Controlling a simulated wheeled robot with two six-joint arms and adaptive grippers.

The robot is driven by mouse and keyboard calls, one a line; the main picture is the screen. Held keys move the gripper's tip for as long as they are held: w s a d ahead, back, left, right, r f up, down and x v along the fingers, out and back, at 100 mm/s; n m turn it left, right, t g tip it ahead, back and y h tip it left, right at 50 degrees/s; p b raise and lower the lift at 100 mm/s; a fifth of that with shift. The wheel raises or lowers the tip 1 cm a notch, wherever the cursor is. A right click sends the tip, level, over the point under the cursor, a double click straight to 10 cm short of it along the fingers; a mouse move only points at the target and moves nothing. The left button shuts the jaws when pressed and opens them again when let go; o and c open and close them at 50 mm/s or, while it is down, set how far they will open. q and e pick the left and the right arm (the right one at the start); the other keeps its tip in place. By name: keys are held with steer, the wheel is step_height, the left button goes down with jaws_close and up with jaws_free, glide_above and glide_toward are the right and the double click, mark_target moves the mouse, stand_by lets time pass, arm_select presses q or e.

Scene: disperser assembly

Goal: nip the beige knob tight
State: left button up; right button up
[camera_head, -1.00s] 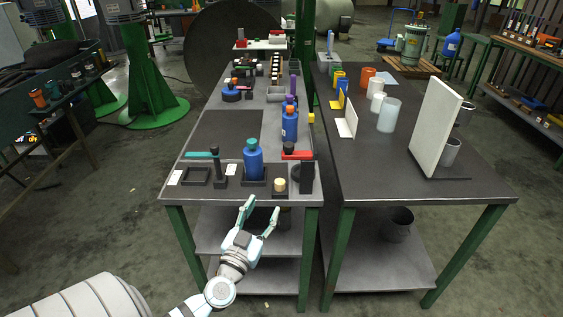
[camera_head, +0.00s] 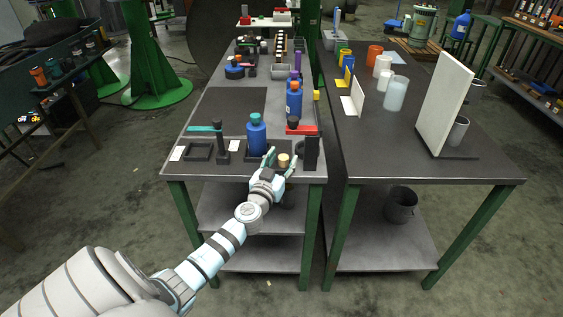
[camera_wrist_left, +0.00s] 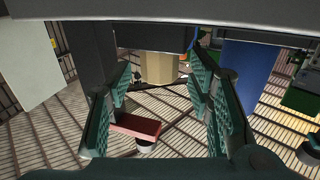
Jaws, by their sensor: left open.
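The beige knob (camera_head: 284,159) is a small pale cylinder on a dark base at the front edge of the left table. In the left wrist view the knob (camera_wrist_left: 157,67) shows upright at the top middle, in the gap between the fingers and touching neither. My left gripper (camera_head: 281,162) is open, with its green fingers one to each side of the knob in the head view. I cannot tell how deep the knob sits between the fingertips. In the left wrist view the open fingers (camera_wrist_left: 163,88) are empty. My right gripper is not in view.
A blue bottle with a green cap (camera_head: 256,134) stands close left of the knob. A dark upright block (camera_head: 311,152) stands close on the right, with a red-handled item (camera_head: 302,129) behind. A dark frame (camera_head: 200,151) and a post (camera_head: 223,145) stand farther left.

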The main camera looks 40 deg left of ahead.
arm_select(q)
jaws_close()
